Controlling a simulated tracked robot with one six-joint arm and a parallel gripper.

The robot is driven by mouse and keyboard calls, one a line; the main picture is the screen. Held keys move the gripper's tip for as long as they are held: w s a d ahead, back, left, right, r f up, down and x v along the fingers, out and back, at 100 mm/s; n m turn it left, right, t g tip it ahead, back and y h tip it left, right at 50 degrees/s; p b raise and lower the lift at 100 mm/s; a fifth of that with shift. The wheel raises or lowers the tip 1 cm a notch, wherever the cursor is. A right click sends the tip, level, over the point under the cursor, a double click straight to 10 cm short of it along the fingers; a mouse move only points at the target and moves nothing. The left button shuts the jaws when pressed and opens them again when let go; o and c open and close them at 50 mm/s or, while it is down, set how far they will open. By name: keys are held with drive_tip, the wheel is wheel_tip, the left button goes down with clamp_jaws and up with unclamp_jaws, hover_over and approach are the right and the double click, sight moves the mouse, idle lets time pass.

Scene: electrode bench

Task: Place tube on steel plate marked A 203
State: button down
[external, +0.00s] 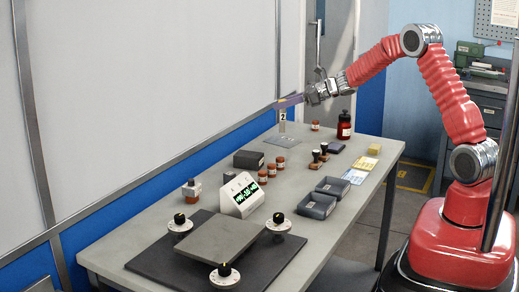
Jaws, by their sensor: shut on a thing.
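My gripper (283,104) is over the far end of the bench, its fingers shut on the upper part of a small upright tube (283,117). The tube has a pale tag reading 2, and its lower part looks clear. A small thin grey plate (283,142) lies flat on the bench just below the tube. I cannot tell whether the tube's lower end touches the plate or hangs above it. Any marking on the plate is too small to read.
Brown jars (272,170), a dark box (249,159), stamps (316,157) and a red bottle (344,126) stand nearby. Dark trays (317,206), a display (241,194) and a grey slab (208,246) among three dials are nearer. A wall (150,90) borders the bench's left side.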

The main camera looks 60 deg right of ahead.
sight(283, 112)
drive_tip(key=shift+f, duration=1.6)
drive_tip(key=c, duration=1.4)
unclamp_jaws()
drive_tip(key=shift+f, duration=0.1)
drive_tip(key=shift+c, duration=0.2)
drive_tip(key=v, duration=1.2)
